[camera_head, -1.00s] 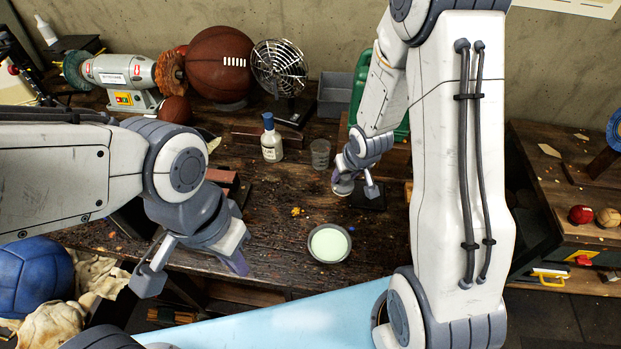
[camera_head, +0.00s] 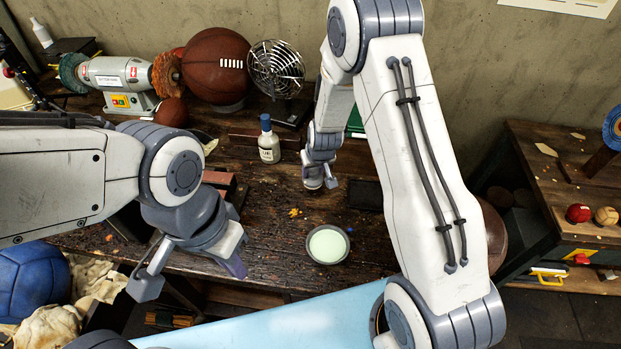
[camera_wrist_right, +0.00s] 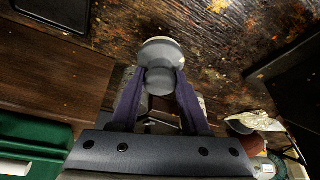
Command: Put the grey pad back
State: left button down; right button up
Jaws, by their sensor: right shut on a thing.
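My right gripper (camera_wrist_right: 160,92) is shut on a small round grey thing with a paler face, which looks like the grey pad (camera_wrist_right: 160,62). In the head view, my right gripper (camera_head: 320,181) is over the middle of the bench, and the pad shows only as a small pale piece at its fingertips. A dark flat square (camera_head: 367,194) lies on the bench to its right. A grey dish with pale green contents (camera_head: 327,245) stands nearer the front edge. My left gripper (camera_head: 190,272) is open and empty at the front left of the bench.
A white bottle with a blue cap (camera_head: 268,147) stands just left of my right gripper. A metal fan (camera_head: 276,70), a brown ball (camera_head: 216,66) and a bench grinder (camera_head: 122,82) are at the back. The bench is fairly clear around the dish.

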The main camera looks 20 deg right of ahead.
aim_at(312, 179)
jog(key=shift+w+a+f, duration=0.15)
jog(key=shift+a+f, duration=0.05)
jog(key=shift+a, duration=0.15)
notch_tip(312, 179, down, 4)
jog(key=shift+r+p, duration=0.1)
jog(key=shift+p, duration=0.35)
pick_arm(q)
jog(key=shift+r, duration=0.85)
pick_arm(e)
jog(key=shift+f, duration=0.25)
jog(key=o, duration=1.2)
pick_arm(q)
jog(key=shift+f, duration=0.15)
